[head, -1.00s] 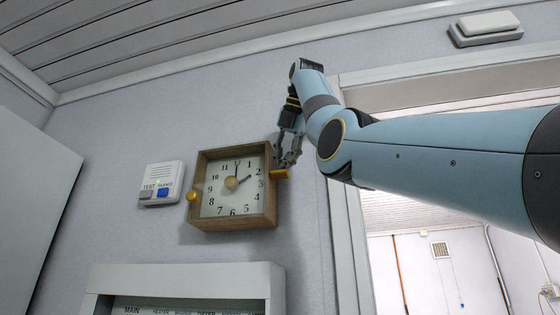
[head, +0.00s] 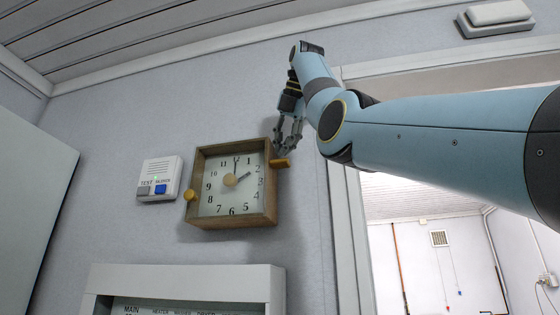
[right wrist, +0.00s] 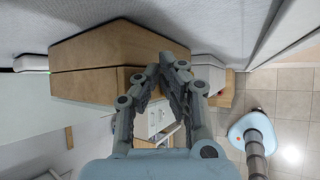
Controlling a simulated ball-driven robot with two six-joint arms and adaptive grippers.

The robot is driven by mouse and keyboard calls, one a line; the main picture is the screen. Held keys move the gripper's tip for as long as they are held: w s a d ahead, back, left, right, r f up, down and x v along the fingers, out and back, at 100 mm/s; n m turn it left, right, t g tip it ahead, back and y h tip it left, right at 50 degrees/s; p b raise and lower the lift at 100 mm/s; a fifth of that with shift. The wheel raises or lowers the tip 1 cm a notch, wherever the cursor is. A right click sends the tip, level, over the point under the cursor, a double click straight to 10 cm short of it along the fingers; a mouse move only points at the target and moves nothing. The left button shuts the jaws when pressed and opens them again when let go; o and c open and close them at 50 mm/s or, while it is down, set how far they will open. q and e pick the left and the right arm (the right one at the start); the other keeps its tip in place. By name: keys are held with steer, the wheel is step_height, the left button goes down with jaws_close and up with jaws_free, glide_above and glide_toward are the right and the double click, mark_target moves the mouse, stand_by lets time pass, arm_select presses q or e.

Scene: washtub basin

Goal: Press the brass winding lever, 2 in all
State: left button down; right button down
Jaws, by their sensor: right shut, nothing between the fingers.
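A square wooden clock (head: 233,221) hangs on the wall in the head view, its hands near 12 and 2. The brass winding lever (head: 281,162) sticks out from its right side, tilted slightly up at its outer end. A round brass knob (head: 189,195) is on its left side. My right gripper (head: 283,153) is shut and empty, its fingertips just above the lever; I cannot tell whether they touch it. In the right wrist view, my shut fingers (right wrist: 166,72) are beside the wooden clock case (right wrist: 95,70). My left gripper is not in view.
A white box with TEST and SILENCE buttons (head: 160,180) is on the wall left of the clock. A pale panel frame (head: 190,273) lies below. A doorway frame (head: 345,230) is at the right, below my right arm. The wall above the clock is clear.

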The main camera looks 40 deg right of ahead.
steer(key=shift+r+p, duration=2.4)
steer(key=shift+r, duration=0.15)
steer(key=shift+f, duration=0.1)
